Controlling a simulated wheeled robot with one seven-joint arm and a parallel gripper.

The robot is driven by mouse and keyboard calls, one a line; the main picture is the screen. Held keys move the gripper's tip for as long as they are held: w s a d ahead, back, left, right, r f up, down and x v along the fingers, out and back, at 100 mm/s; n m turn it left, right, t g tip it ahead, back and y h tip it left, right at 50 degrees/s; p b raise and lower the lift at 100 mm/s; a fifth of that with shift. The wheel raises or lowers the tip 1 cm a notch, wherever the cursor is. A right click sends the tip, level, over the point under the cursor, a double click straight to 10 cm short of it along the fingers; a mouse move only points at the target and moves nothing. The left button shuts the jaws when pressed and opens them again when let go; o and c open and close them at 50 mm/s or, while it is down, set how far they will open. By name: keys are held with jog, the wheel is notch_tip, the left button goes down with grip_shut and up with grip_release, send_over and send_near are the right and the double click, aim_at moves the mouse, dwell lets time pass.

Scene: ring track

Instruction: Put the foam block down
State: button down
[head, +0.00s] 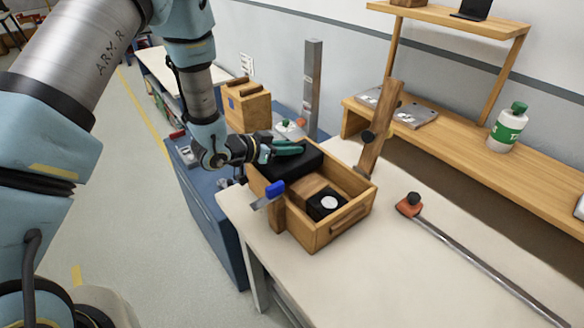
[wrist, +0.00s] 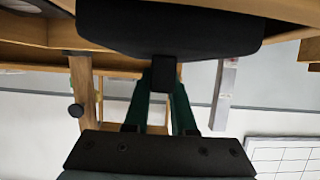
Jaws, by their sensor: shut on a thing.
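My gripper (head: 288,149) is shut on the black foam block (head: 292,166), with its green fingers at the block's far side in the head view. The wrist view shows the dark block (wrist: 170,30) across the top, with a small part of it between the green fingertips (wrist: 163,78). In the head view the block is over the back left part of an open wooden box (head: 343,222) on the pale table. I cannot tell whether its underside touches the box or anything inside.
The box also holds a wooden piece and a black square piece with a white disc (head: 329,202). A blue-handled tool (head: 274,188) is at its left side. A wooden post (head: 378,135) stands behind it. A bar clamp (head: 480,259) lies right, with bare tabletop (head: 420,285) nearby.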

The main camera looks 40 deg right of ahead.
aim_at(290, 162)
notch_tip(290, 162, down, 5)
jog(key=b, duration=0.2)
jog(key=shift+b, duration=0.35)
jog(key=shift+r, duration=0.1)
jog(key=c, duration=1.2)
grip_release()
jog(key=shift+f, duration=0.2)
jog(key=o, duration=0.5)
jog(key=shift+c, duration=0.2)
jog(key=shift+r, duration=0.1)
